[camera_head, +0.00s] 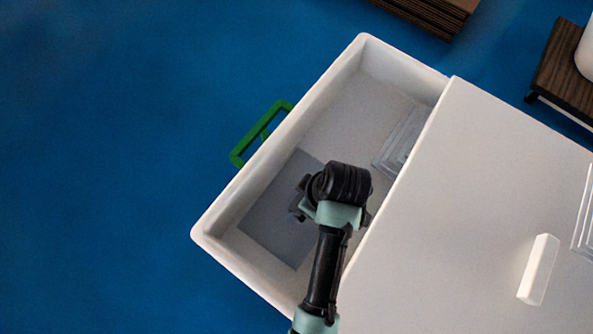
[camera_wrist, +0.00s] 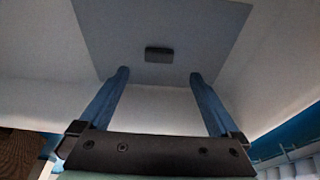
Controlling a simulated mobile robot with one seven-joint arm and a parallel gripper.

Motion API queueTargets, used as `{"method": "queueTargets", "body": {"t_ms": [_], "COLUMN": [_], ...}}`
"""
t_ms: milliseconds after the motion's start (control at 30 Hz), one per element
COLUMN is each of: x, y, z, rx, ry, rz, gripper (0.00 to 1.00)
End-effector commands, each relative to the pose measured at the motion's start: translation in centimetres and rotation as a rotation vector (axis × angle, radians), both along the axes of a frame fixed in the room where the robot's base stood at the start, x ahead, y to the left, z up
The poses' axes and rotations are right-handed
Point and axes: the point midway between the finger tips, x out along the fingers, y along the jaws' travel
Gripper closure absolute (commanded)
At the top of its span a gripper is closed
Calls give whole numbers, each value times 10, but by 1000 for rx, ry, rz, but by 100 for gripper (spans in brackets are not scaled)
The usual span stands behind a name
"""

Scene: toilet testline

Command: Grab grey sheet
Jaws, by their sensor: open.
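The grey sheet (camera_head: 267,226) lies flat on the floor of an open white drawer (camera_head: 225,197), at its lower left end. In the wrist view the grey sheet (camera_wrist: 205,28) fills the upper middle and carries a small dark block (camera_wrist: 158,54). My gripper (camera_head: 299,201) is over the sheet and hides part of it in the head view. In the wrist view my gripper (camera_wrist: 158,76) has its two blue fingers spread, with nothing between them. The dark block appears beyond the fingertips, roughly centred between them. I cannot tell the exact gap.
The drawer walls surround the sheet closely. A green handle (camera_head: 240,150) is on the drawer's outer left side. A pale stepped piece (camera_head: 398,142) is in the drawer by the white cabinet top (camera_head: 460,190). A white block (camera_head: 538,268) stands on that top. Blue floor lies left.

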Motion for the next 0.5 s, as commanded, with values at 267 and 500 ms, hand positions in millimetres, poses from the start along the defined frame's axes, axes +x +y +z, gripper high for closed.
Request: {"method": "queueTargets", "body": {"t_ms": [267, 500], "x": [4, 6], "y": [4, 6], "z": [-21, -37], "rx": [0, 0], "ry": [-2, -2], "rz": [0, -1], "gripper": [2, 2]}}
